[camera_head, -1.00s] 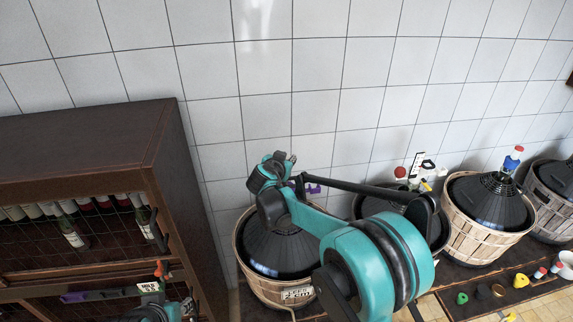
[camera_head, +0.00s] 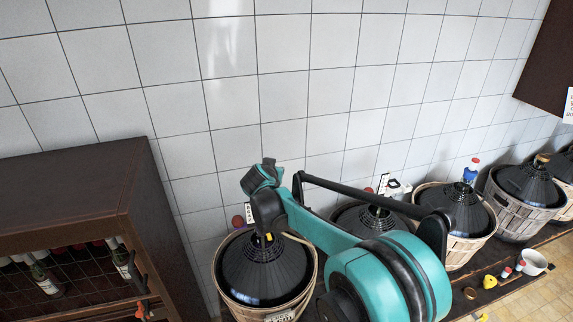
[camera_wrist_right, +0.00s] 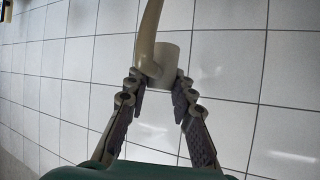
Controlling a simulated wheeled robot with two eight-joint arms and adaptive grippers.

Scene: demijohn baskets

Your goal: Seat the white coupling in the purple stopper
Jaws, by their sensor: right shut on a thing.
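In the right wrist view, my right gripper (camera_wrist_right: 160,88) is shut on the white coupling (camera_wrist_right: 167,62), a short pale cylinder between its fingertips. A pale hose (camera_wrist_right: 150,30) runs from the coupling out of the top of the picture. Only wall tiles show behind it, with no stopper in that view. In the head view, my right wrist is above the near wicker-cased demijohn (camera_head: 258,275), and the arm hides part of its neck. The coupling and fingertips cannot be made out there. I cannot make out the purple stopper now. My left gripper is out of view.
More demijohns stand in a row along the tiled wall, including one in a basket (camera_head: 452,212) and one farther right (camera_head: 528,190). A dark bottle cabinet (camera_head: 85,205) stands at left. A white cup (camera_head: 533,262) and small coloured stoppers sit at lower right.

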